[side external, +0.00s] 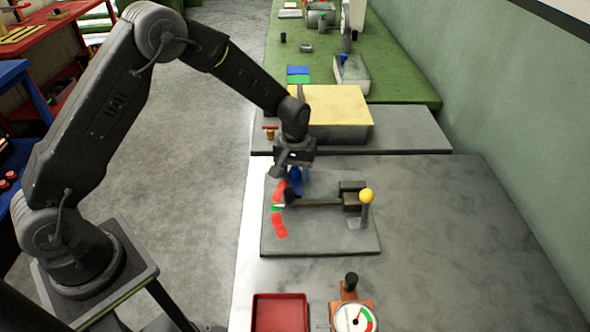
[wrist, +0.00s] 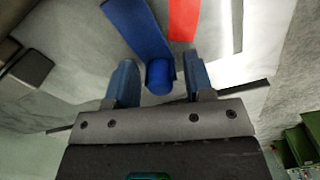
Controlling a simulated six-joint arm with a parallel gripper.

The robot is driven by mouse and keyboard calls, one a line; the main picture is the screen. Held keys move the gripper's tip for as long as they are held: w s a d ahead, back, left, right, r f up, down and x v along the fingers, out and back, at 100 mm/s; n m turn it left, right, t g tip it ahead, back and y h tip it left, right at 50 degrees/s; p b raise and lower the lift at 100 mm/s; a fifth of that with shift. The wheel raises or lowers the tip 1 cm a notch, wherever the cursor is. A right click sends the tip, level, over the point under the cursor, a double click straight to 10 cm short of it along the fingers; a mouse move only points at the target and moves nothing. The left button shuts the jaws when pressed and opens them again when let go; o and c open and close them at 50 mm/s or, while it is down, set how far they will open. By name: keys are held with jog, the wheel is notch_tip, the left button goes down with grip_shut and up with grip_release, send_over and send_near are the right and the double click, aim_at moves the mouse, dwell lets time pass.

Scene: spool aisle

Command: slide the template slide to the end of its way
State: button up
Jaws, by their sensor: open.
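A blue bar (wrist: 137,27) with a short round blue knob (wrist: 158,76) shows in the wrist view. It also shows as a small blue part (side external: 295,174) under my gripper in the side view. No part is marked as the template slide, so I cannot tell for sure which it is. My gripper (wrist: 160,82) is open, its two fingers on either side of the blue knob with gaps visible. In the side view my gripper (side external: 291,182) is low over the upper left of a grey plate (side external: 318,240) and hides part of the blue piece.
The plate carries a red and green arc (side external: 279,226), a dark bar (side external: 318,202) and a yellow ball knob (side external: 367,195). A red tray (side external: 280,313) and a dial gauge (side external: 355,318) stand nearer. A yellow-topped block (side external: 325,106) stands behind. The bench's right side is clear.

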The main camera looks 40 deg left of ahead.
jog(key=shift+c, duration=0.2)
grip_shut()
jog(key=shift+w+a, duration=0.45)
jog(key=shift+w, duration=0.05)
jog(key=shift+o, duration=0.2)
grip_release()
jog(key=shift+r, duration=0.1)
notch_tip(320, 180, up, 14)
dwell(0.4)
jog(key=shift+s, duration=0.1)
